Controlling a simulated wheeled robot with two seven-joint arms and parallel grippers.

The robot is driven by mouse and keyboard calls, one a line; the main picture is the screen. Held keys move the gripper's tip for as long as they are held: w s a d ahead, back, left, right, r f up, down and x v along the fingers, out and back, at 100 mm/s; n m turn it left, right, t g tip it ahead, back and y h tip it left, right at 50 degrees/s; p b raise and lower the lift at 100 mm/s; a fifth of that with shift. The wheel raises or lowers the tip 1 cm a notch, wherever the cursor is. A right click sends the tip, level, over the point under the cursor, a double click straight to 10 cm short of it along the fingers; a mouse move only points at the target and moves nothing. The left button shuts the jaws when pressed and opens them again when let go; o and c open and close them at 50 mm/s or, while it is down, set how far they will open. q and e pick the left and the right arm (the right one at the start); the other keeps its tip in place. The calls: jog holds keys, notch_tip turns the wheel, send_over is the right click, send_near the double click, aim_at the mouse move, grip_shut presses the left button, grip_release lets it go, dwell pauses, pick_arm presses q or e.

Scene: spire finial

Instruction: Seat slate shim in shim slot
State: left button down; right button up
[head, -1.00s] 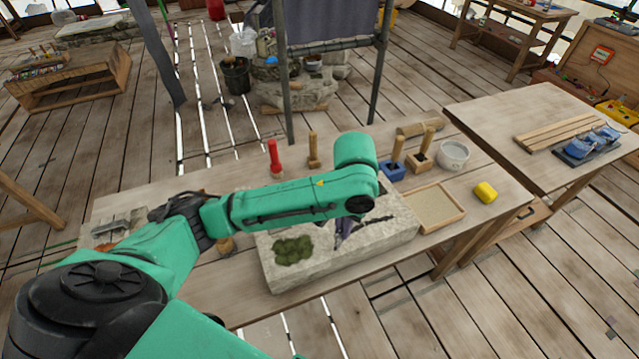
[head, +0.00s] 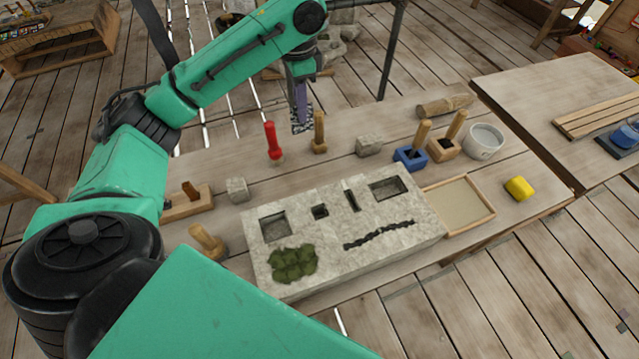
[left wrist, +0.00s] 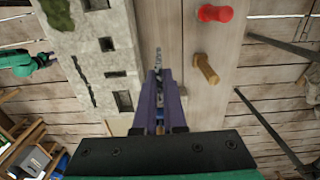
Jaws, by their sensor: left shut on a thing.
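My left gripper (head: 301,98) has purple fingers and hangs pointing down behind the stone block, near the wooden peg. It is shut on a thin speckled grey piece, which I take for the slate shim (head: 302,124); the shim also shows in the left wrist view (left wrist: 158,58), jutting out beyond the fingertips (left wrist: 160,80). The pale stone block (head: 300,205) lies on the bench. A narrow dark slot in its top, likely the shim slot (head: 353,200), is empty, between a small square hole and a larger rectangular pocket. My right gripper is not in view.
A red peg (head: 272,142) and a wooden peg (head: 319,133) stand behind the block. Small grey stones (head: 369,145), a blue holder (head: 410,157) and a sand tray (head: 460,203) are near. Green moss (head: 293,263) lies on the block's front left.

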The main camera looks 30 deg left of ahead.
aim_at(303, 132)
pick_arm(q)
notch_tip(303, 132, down, 3)
jog(key=shift+f+b, duration=0.1)
jog(key=shift+b, duration=0.9)
notch_tip(303, 132, down, 20)
jog(key=shift+s+b, duration=0.15)
jog(key=shift+b, duration=0.15)
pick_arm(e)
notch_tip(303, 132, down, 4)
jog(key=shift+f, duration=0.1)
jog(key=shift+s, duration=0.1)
pick_arm(q)
jog(key=c, duration=1)
grip_release()
jog(key=shift+f, duration=0.1)
